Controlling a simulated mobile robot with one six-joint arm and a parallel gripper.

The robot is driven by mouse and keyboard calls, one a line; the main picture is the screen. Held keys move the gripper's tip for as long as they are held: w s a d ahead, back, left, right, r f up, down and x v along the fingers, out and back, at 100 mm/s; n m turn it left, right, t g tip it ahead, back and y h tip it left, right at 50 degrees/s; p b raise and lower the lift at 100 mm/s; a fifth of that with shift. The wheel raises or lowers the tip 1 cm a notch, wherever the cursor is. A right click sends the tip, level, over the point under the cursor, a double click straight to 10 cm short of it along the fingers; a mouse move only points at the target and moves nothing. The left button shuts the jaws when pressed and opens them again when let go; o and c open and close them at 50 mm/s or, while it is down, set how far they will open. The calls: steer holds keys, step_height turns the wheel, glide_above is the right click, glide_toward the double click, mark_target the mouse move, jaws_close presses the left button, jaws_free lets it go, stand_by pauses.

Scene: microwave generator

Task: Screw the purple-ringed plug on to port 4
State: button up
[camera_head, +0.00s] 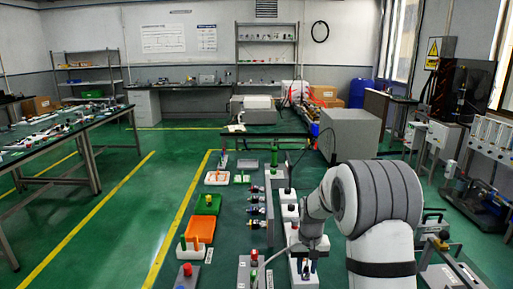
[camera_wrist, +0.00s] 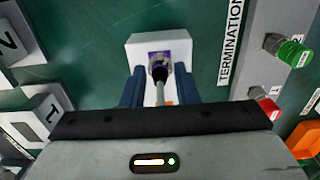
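In the wrist view, a dark plug (camera_wrist: 160,73) with purple around it stands on a white block (camera_wrist: 145,44), and a grey stem or cable runs from it toward my gripper. My gripper (camera_wrist: 160,88) has its two blue fingers apart, one on each side of the plug, with gaps visible between them and it. In the head view, my gripper (camera_head: 307,262) is low at the front of the bench, over a white block (camera_head: 300,277), and my arm hides part of it. I cannot make out which port is number 4.
White blocks marked 2 (camera_wrist: 12,42) and 1 (camera_wrist: 40,118) lie at the left of the wrist view. A green-ringed connector (camera_wrist: 290,52) and a red-ringed one (camera_wrist: 266,104) sit on a grey block at right. An orange tray (camera_head: 200,228) and a green tray (camera_head: 208,204) lie further left.

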mark_target(307, 265)
jaws_close()
steer(key=shift+r, duration=0.1)
steer(key=shift+r+p, duration=1.95)
steer(key=shift+r, duration=1)
steer(key=shift+s+a+f+b, duration=0.15)
steer(key=shift+s+a+b, duration=0.2)
steer(key=shift+s+a, duration=0.55)
steer(key=shift+s+a+f+b, duration=0.1)
steer(key=shift+s+a+b, duration=0.2)
steer(key=shift+s+a, duration=0.6)
steer(key=shift+s+d, duration=0.1)
steer(key=shift+s, duration=0.1)
steer(key=shift+s+a+f+b, duration=0.2)
steer(key=shift+s+a+b, duration=0.3)
steer(key=shift+s+a, duration=1.2)
steer(key=shift+s, duration=0.15)
